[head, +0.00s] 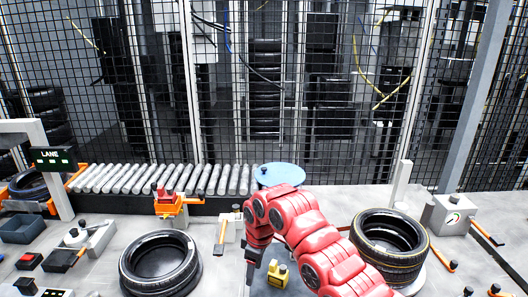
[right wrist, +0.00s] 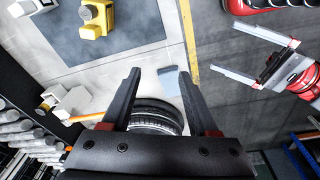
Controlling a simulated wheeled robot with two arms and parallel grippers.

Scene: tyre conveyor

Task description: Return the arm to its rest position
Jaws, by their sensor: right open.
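My right arm is red and comes in from the bottom right of the head view, bending at its top. My right gripper (head: 250,270) hangs below that bend, partly hidden by the arm. In the right wrist view my right gripper (right wrist: 158,76) is open, with nothing between its fingertips. A black tyre (right wrist: 155,113) shows beyond the finger bases there, apart from the fingers. My left gripper (right wrist: 240,52) shows at the right of the wrist view, with its two pale fingers spread apart and empty. The head view does not show it.
A tyre (head: 160,262) lies on the grey table at left, and stacked tyres (head: 390,245) stand at right, close to my arm. A roller conveyor (head: 160,180), a blue disc (head: 280,175) and a yellow item (head: 279,274) are near. A mesh fence (head: 340,130) closes the back.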

